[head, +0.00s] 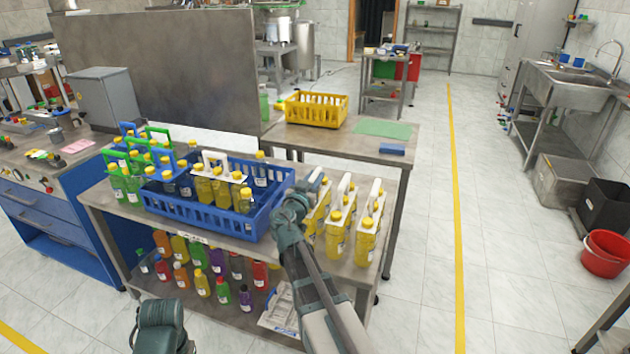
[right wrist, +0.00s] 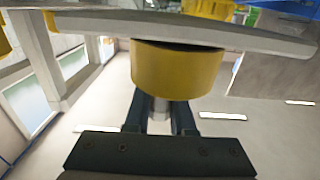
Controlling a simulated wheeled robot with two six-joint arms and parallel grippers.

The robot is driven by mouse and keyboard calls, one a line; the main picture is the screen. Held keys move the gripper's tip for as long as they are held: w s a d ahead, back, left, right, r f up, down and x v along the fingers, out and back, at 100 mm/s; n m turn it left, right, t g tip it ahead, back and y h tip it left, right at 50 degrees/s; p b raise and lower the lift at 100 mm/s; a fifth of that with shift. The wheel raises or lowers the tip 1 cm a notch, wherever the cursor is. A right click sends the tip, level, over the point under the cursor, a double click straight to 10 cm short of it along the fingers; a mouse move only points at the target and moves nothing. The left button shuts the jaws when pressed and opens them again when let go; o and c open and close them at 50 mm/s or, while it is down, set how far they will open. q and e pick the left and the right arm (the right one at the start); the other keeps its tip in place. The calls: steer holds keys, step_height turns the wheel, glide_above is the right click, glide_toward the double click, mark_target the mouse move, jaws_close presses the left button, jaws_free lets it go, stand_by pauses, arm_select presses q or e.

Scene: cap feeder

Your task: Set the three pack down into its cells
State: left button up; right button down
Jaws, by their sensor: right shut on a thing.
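The held three pack (head: 319,211) has yellow bottles with yellow caps. In the head view my arm partly hides it, just right of the blue crate (head: 196,215). My right gripper (head: 314,184) is shut on it. In the right wrist view the fingers (right wrist: 163,118) reach behind a yellow cap (right wrist: 178,70), below the pale carrier plate (right wrist: 230,35); their grip is hidden. Whether the pack touches the table cannot be told. The crate holds a yellow pack with a white handle (head: 218,184) and other bottles; its right end is partly covered. My left gripper is out of view.
Two more yellow packs (head: 339,232) (head: 368,228) with white handles stand at the table's right end. Green-handled packs (head: 124,178) stand at the crate's left. Several coloured bottles (head: 201,282) fill the lower shelf. A yellow crate (head: 316,109) stands on the table behind.

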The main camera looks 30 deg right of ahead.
steer(key=shift+f, duration=0.1)
steer(key=c, duration=0.8)
jaws_free()
steer(key=shift+o, duration=0.2)
steer(key=shift+r, duration=0.2)
steer(key=v, duration=1.2)
steer(key=shift+f, duration=0.1)
